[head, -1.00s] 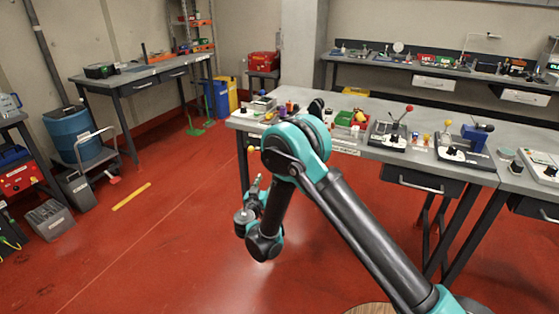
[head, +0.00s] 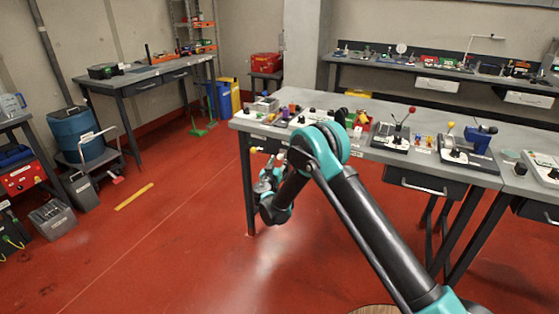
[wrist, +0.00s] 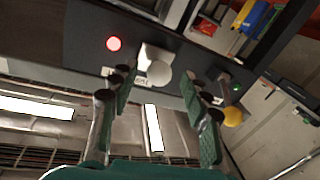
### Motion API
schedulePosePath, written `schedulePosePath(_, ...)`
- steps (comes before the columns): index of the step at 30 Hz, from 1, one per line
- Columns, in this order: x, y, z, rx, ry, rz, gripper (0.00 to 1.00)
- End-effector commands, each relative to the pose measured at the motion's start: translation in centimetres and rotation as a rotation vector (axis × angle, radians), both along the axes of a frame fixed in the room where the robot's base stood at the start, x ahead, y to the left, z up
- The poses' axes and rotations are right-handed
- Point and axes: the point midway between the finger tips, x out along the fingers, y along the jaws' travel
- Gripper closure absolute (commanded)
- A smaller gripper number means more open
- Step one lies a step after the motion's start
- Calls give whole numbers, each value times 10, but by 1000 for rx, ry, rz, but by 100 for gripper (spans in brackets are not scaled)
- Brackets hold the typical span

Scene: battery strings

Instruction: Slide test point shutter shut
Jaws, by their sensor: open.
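In the wrist view, a dark panel on the bench front carries a white block with a round pale knob (wrist: 158,72), which may be the test point shutter. Its label is too small to read, and I cannot tell how far it is slid. My gripper (wrist: 157,88) is open, with one finger on each side of the knob in the picture. Whether it touches the knob is not clear. In the head view, my gripper (head: 268,176) is low by the bench's left front corner, partly hidden by my arm.
The panel also has a lit red lamp (wrist: 114,43), a small green lamp (wrist: 236,87) and a yellow knob (wrist: 232,117). The bench (head: 390,155) holds several lever devices and small parts on top. Red floor (head: 170,235) left of my arm is free.

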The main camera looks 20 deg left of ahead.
Motion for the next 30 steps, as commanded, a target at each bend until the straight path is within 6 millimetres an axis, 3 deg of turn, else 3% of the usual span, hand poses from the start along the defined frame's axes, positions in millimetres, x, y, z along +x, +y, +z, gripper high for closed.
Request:
schedulePosePath(5,11,1,0,0,0,-1,53)
schedulePosePath(14,13,1,0,0,0,0,54)
schedulePosePath(25,12,1,0,0,0,0,100)
schedulePosePath(30,12,1,0,0,0,0,100)
